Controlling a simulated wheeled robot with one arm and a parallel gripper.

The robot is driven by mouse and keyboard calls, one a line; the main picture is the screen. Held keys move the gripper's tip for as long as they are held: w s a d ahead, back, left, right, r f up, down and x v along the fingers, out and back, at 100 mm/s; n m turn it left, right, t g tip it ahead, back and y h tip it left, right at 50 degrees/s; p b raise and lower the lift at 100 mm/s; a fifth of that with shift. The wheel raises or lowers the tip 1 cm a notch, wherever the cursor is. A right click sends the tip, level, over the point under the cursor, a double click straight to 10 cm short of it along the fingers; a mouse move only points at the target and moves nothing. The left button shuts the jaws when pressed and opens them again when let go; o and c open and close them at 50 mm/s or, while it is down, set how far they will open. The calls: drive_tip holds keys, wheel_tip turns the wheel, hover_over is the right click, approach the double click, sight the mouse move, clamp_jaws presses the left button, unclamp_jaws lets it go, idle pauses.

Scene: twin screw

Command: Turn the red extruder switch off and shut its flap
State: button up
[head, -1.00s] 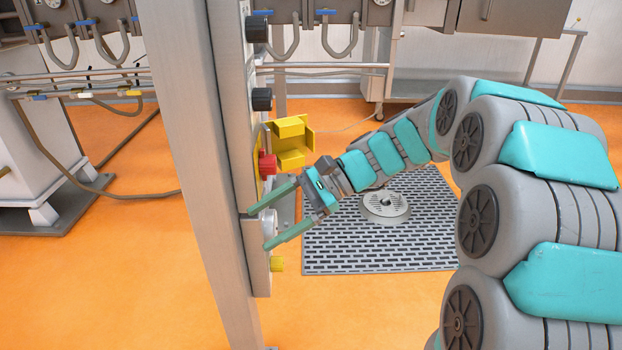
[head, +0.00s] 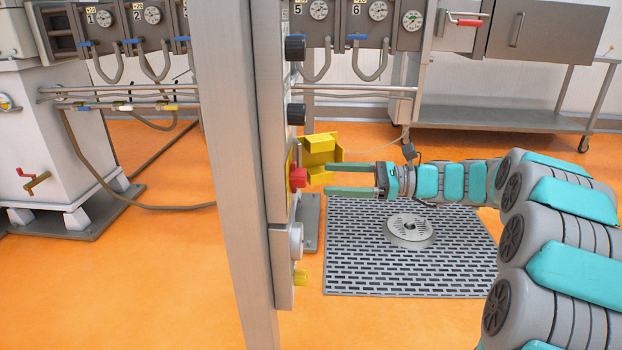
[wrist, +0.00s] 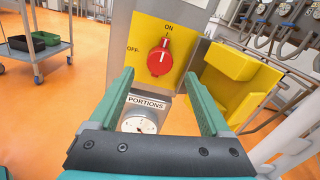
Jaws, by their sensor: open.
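The red switch (head: 297,179) sits on the side of the panel on the grey post. In the wrist view the red switch (wrist: 160,59) is on a yellow plate (wrist: 187,29) marked ON at top and OFF at left, its pointer mark up near ON. The yellow flap (head: 320,146) stands open; in the wrist view the flap (wrist: 228,84) swings out to the right of the plate. My gripper (head: 328,178) is open and empty, pointing at the switch from the right, apart from it. In the wrist view the switch appears between and slightly above the fingertips (wrist: 158,76).
The grey post (head: 237,180) stands left. Floor around the grate (head: 400,275) is open.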

sight(299, 178)
drive_tip(key=a, duration=0.6)
drive_tip(key=shift+w, duration=0.1)
clamp_jaws()
idle(0.6)
